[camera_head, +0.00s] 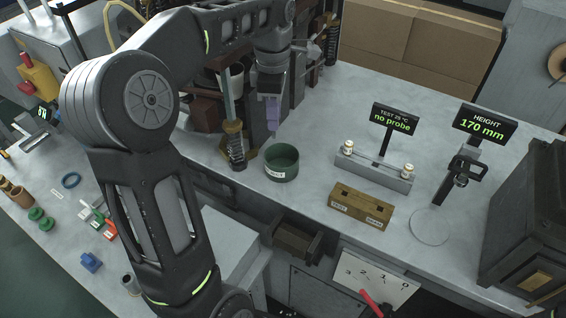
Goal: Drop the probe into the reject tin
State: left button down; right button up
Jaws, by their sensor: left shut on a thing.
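My left gripper (271,92) points down and is shut on a slim purple probe (272,114). The probe hangs upright below the fingers, its thin lower end near the back rim of the green tin in the picture. How high it hangs above the tin is hard to tell. The round dark-green tin (282,171), with a small white label on its front, stands open on the grey bench. I take it for the reject tin; its label is too small to read. My right gripper is not in view.
A spring post (236,150) stands just left of the tin. To the right are a "no probe" display (395,117), a grey rack (375,170) with two small jars, a brown wooden block (361,206) and a "170 mm" height stand (462,168). Brown machinery crowds behind the gripper.

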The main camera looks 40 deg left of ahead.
aim_at(274, 138)
pick_arm(q)
jog(key=shift+f, duration=0.65)
jog(key=shift+f+b, duration=0.6)
jog(key=shift+f, duration=1.65)
jog(key=c, duration=1.2)
grip_release()
jog(key=shift+r, duration=0.15)
